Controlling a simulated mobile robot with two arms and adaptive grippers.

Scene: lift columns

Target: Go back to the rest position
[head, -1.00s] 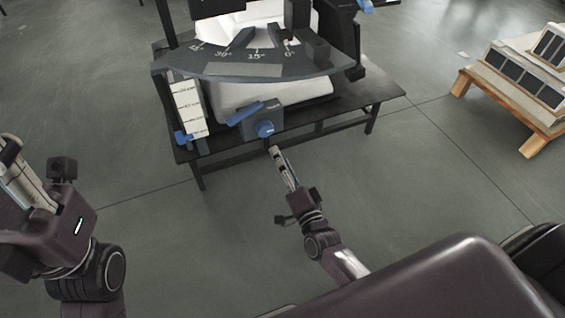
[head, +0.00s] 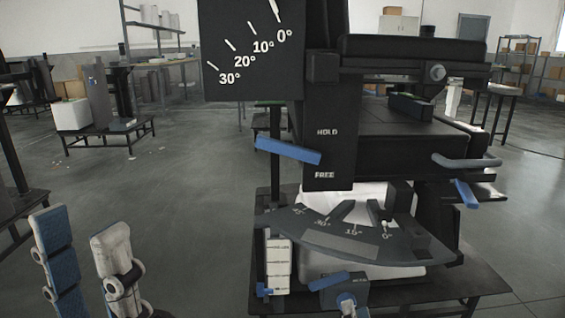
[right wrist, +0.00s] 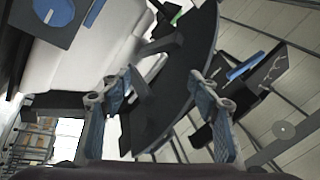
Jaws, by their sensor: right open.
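My left gripper (head: 78,228) is at the lower left of the head view, its two blue-padded fingers apart with nothing between them. It is left of the black lift column (head: 330,120) and clear of it. My right gripper (head: 347,304) shows only as a tip at the bottom edge, in front of the small control box (head: 327,290) with a blue lever. In the right wrist view my right gripper's fingers (right wrist: 158,95) are spread and empty. The curved angle scale (right wrist: 190,100) lies behind them. I cannot tell whether the right fingers touch anything.
The column stands on a low black table (head: 440,292). A HOLD/FREE blue lever (head: 288,151) sticks out left, and a grey handle (head: 467,162) right. Another low table (head: 110,133) stands at the back left. The floor between is open.

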